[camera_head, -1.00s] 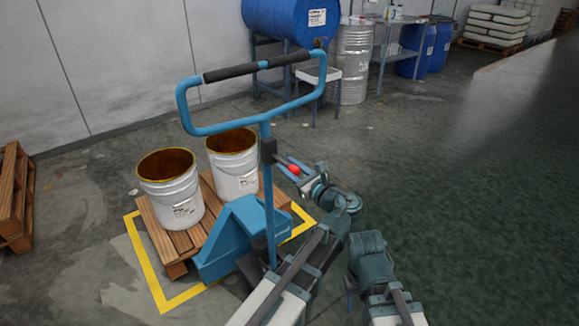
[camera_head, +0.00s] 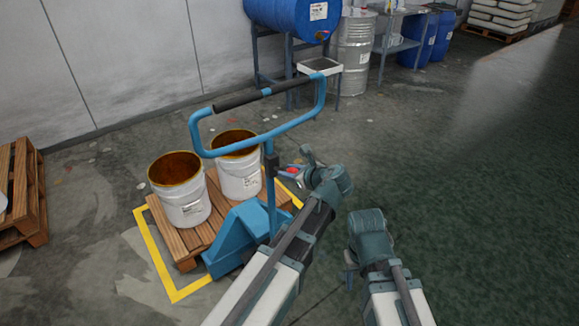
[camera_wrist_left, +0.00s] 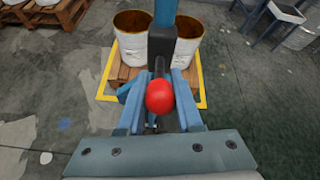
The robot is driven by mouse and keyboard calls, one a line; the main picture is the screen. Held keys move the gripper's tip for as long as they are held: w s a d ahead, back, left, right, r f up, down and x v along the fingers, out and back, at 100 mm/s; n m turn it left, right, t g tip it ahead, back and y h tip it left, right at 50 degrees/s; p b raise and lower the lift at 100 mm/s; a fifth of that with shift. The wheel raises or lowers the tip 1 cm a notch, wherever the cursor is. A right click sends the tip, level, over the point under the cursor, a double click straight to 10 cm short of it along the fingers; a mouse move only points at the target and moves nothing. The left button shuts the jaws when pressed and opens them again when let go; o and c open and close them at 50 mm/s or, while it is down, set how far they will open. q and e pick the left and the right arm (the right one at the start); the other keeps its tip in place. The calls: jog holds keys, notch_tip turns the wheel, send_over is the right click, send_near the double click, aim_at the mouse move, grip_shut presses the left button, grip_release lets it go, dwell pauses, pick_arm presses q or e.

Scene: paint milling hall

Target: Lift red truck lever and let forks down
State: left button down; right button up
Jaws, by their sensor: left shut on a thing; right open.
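The blue pallet truck (camera_head: 237,236) stands with its forks hidden under a wooden pallet (camera_head: 188,245). Its loop handle (camera_head: 250,143) rises upright above it. My left gripper (camera_head: 291,171) is at the black block on the handle's post and is shut on the truck's red lever. The lever's round red knob (camera_wrist_left: 159,97) sits between the blue fingers in the left wrist view, just in front of the black block (camera_wrist_left: 162,45). My right gripper (camera_head: 349,282) is open and empty, low beside the right arm and mostly hidden by it.
Two white buckets (camera_head: 186,209) with brown contents stand on the pallet, inside a yellow floor outline (camera_head: 160,266). Another pallet (camera_head: 30,200) lies at the left. A blue drum (camera_head: 290,16) on a stand and a steel drum (camera_head: 354,50) are behind. The floor at right is clear.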

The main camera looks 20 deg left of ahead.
pick_arm(q)
jog(key=shift+r, duration=0.1)
pick_arm(e)
jog(key=shift+r, duration=0.3)
pick_arm(q)
jog(key=c, duration=0.6)
grip_release()
jog(key=shift+r, duration=0.1)
pick_arm(e)
jog(key=shift+r, duration=0.1)
